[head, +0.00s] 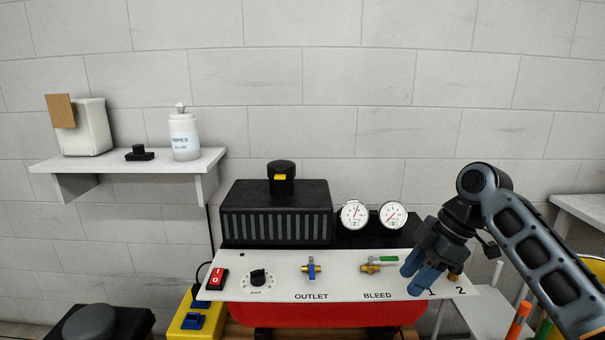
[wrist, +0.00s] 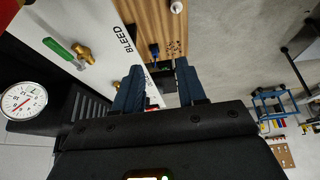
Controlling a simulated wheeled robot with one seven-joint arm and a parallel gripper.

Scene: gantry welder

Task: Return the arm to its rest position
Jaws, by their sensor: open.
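My gripper (head: 421,276) is in front of the right part of a white control panel (head: 338,284), to the right of the BLEED label. My arm comes in from the lower right of the head view and bends down to it. In the wrist view the two blue fingers (wrist: 157,90) stand apart with nothing held between them. The fingers hide part of the panel's right side near the numbers 1 and 2. The green-handled bleed valve (head: 380,263) is just left of the gripper; it also shows in the wrist view (wrist: 66,51).
The panel also carries a red switch (head: 217,278), a black knob (head: 258,278) and a blue-handled outlet valve (head: 311,269). Two gauges (head: 355,214) stand behind it. A red tank (head: 320,314) lies below. A shelf (head: 130,162) with a bottle (head: 184,136) is at left.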

